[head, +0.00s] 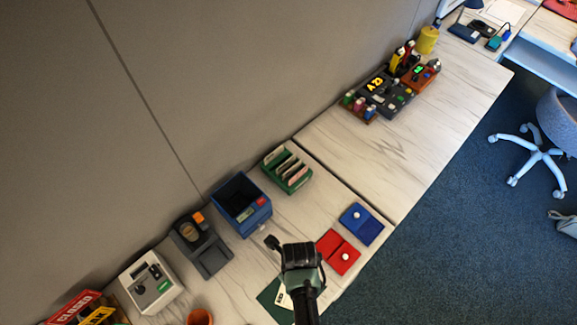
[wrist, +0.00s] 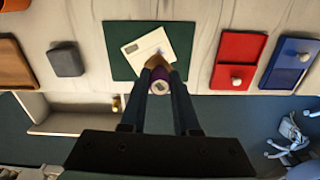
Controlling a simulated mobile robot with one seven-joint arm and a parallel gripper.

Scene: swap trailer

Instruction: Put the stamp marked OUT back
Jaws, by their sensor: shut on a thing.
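My gripper (wrist: 160,78) is shut on a stamp (wrist: 159,86) in the wrist view. The stamp shows a purple band around a pale round end, with a tan wooden part beyond it. The stamp is over a white card (wrist: 150,50) on a dark green mat (wrist: 119,63); I cannot tell whether it touches the card. No OUT mark is readable. In the head view my gripper's fingers and the stamp are hidden behind my dark wrist. A small rack (head: 358,107) with several colour-topped pieces stands at the back right of the desk.
A red pad (head: 338,252) and a blue pad (head: 361,224), each with a pale knob, lie right of the mat. A green card holder (head: 288,169), blue box (head: 241,204) and grey device (head: 203,246) line the wall. Bare desk lies between the pads and rack.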

